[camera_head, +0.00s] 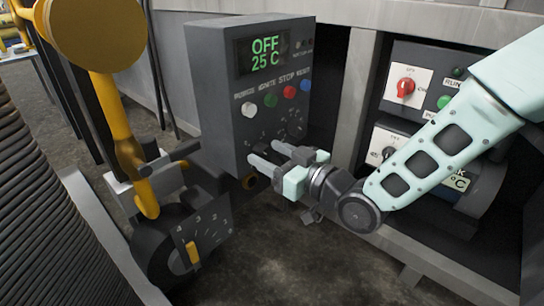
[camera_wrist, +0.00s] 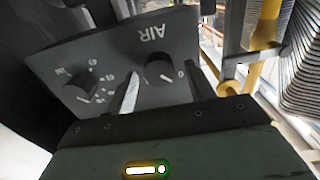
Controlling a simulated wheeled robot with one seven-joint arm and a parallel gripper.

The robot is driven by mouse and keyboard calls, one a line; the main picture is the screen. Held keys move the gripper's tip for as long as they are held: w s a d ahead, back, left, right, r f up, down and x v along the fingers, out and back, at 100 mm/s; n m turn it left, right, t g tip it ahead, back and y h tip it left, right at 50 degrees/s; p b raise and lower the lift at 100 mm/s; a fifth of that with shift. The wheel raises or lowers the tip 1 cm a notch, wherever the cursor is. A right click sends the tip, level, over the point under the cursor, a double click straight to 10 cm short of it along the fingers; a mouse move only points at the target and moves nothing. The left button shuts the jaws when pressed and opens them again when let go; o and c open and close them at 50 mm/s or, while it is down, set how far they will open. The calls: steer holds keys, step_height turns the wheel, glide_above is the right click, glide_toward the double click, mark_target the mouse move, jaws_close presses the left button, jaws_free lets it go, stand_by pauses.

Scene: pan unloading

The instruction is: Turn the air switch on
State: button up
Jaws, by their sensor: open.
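The air switch is a dark round knob (camera_wrist: 159,70) beside the upside-down AIR label in the wrist view. It sits on the sloping lower panel (camera_wrist: 110,50) of the grey control box (camera_head: 213,85). A "0" mark is printed beside it. My gripper (camera_wrist: 162,75) is open, with one finger on each side of the knob in that view; I cannot tell whether they touch it. In the head view my gripper (camera_head: 263,153) is at the box's lower front, and its fingers hide most of the air knob.
A second knob (camera_wrist: 82,88) with a numbered scale is beside the air knob. The display (camera_head: 264,54) reads OFF 25 C, above several coloured buttons. A yellow pipe with a valve lever (camera_head: 192,252) stands at left. A panel with a red switch (camera_head: 405,87) is at right.

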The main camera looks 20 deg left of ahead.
steer(key=c, duration=1)
steer(key=shift+p, duration=0.35)
steer(key=m+p, duration=0.4)
steer(key=shift+d+r, duration=0.1)
steer(key=shift+r, duration=0.05)
steer(key=m+p, duration=0.3)
steer(key=m, duration=0.1)
steer(key=shift+w+p, duration=0.1)
steer(key=shift+p, duration=0.3)
steer(key=m+p, duration=0.2)
steer(key=m, duration=0.3)
steer(key=shift+f+p, duration=0.2)
steer(key=shift+p, duration=0.2)
steer(key=m, duration=0.2)
steer(key=m+p, duration=0.1)
steer(key=m, duration=0.1)
steer(key=shift+f+m, duration=0.2)
steer(key=shift+m, duration=0.2)
